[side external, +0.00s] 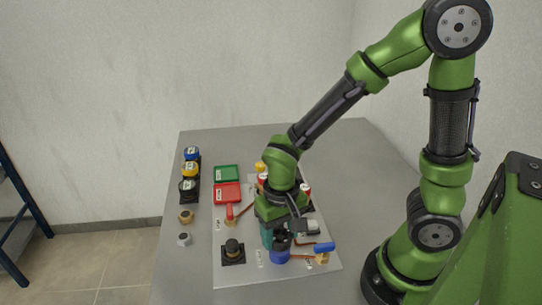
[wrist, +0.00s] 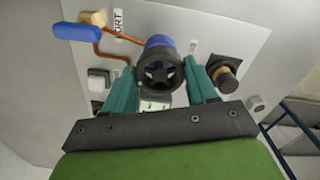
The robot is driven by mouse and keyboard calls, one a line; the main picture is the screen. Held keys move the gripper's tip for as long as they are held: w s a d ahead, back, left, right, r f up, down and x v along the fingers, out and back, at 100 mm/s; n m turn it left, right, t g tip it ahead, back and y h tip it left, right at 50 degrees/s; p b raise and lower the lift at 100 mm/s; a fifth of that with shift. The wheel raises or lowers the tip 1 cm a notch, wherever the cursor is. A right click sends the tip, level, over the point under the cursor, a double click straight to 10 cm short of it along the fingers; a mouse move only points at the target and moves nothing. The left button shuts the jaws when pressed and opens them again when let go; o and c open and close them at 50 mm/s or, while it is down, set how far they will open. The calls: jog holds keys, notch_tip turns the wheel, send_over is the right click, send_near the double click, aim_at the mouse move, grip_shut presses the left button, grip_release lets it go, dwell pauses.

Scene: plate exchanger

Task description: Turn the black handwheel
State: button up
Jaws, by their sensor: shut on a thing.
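The black handwheel (wrist: 160,73) is a spoked round wheel on a blue body (wrist: 158,42), in the middle of the wrist view. My gripper (wrist: 160,82) has teal fingers, one on each side of the wheel, and is shut on it. In the side external view my gripper (side external: 280,238) points down over the front of the light panel, with the wheel partly hidden between its fingers. The blue base (side external: 279,256) shows just below them.
A blue-handled valve (side external: 320,247) stands close to the right. A black knob (side external: 232,247) is on the left. Red (side external: 227,193) and green (side external: 226,174) trays and several coloured-top jars (side external: 190,170) stand farther back. The table's left front is clear.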

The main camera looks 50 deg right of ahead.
aim_at(278, 235)
jog(key=o, duration=1.1)
jog(key=shift+c, duration=0.2)
notch_tip(278, 235, up, 17)
jog(key=shift+s+d+r+n+t+y, duration=0.15)
jog(key=shift+s+d+r+t+y, duration=0.2)
jog(key=shift+d+t, duration=0.65)
jog(key=shift+s+d+r+n+t+y, duration=0.3)
jog(key=shift+d+t, duration=0.35)
jog(key=shift+t, duration=0.75)
jog(key=shift+s+d+r+n+t+y, duration=0.15)
jog(key=shift+s+d+t+y, duration=0.25)
jog(key=shift+d+t, duration=0.6)
